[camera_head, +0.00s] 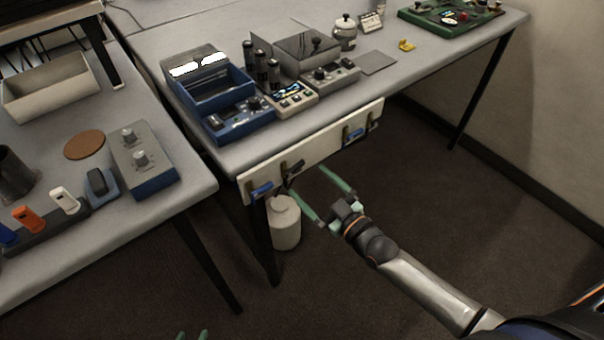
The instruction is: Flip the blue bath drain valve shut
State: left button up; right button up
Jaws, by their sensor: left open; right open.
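A pale panel (317,152) on the front edge of the right-hand table carries small valves with lever handles. One blue handle (262,190) is at its left end and another blue handle (354,134) is toward its right end. A dark handle (293,168) sits beside the left one. I cannot tell which blue one is the bath drain valve. My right gripper (308,181) is open and empty, its green fingers spread toward the panel near the dark handle.
A white jug (285,222) stands under the panel's left end, close to my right gripper. Blue and grey devices (225,100) stand on the table above. A second table (90,240) is at left. The dark floor at lower middle is clear.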

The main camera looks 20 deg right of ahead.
aim_at(297, 169)
jog(key=shift+x, duration=2.15)
jog(key=c, duration=1.3)
jog(key=shift+d+f+m, duration=0.1)
jog(key=shift+f+m, duration=0.05)
jog(key=shift+m, duration=0.6)
jog(key=shift+f+m, duration=0.15)
jog(key=shift+m, duration=0.6)
jog(key=o, duration=1.3)
jog(key=v, duration=1.2)
jog(key=shift+s, duration=0.3)
